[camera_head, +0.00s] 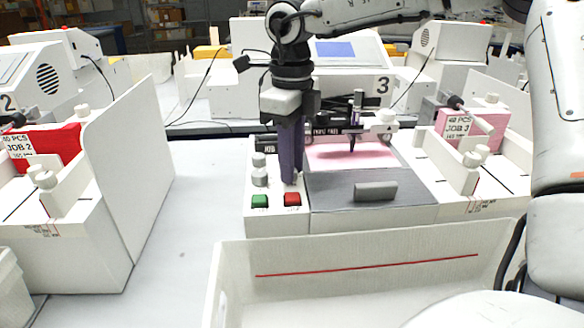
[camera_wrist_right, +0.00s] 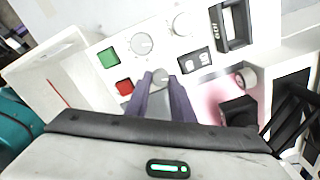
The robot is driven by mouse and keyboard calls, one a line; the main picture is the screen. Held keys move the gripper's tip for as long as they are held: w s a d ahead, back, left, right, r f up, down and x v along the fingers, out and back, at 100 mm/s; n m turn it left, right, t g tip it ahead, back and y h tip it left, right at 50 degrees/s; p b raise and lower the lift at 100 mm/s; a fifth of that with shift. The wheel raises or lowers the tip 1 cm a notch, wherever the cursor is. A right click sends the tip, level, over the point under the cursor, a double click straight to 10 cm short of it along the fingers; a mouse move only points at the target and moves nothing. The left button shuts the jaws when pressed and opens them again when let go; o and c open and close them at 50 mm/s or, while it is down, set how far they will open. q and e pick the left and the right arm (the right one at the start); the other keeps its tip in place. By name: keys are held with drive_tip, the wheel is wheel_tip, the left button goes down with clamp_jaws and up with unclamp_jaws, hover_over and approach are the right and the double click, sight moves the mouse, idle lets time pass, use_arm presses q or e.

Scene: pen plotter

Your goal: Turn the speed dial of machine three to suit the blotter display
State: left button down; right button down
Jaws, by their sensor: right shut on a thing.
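Machine three (camera_head: 278,222) stands in the middle of the head view, marked with a 3. My right gripper (camera_head: 290,182) comes down on its control panel, beside two pale dials (camera_head: 259,168). In the right wrist view its purple fingers (camera_wrist_right: 163,88) are shut on a small round grey knob (camera_wrist_right: 162,77), one finger on each side. The two other dials are a larger one (camera_wrist_right: 141,43) and another (camera_wrist_right: 181,24), both untouched. A small dark display (camera_wrist_right: 196,61) with two white digits sits near the gripped knob; I cannot read them surely. My left gripper is not in view.
Green (camera_head: 260,201) and red (camera_head: 292,199) buttons lie just in front of the gripper. A pen carriage (camera_head: 356,128) stands over a pink sheet (camera_head: 340,155) to the right. A white bin (camera_head: 365,255) is in front. A tall white panel (camera_head: 125,170) stands left.

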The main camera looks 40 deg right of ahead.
drive_tip(key=shift+m, duration=0.7)
drive_tip(key=shift+b, duration=0.3)
drive_tip(key=c, duration=1.8)
unclamp_jaws()
wheel_tip(320, 180, up, 10)
drive_tip(key=shift+r+p, duration=0.2)
drive_tip(key=shift+p, duration=0.25)
drive_tip(key=shift+f, duration=0.1)
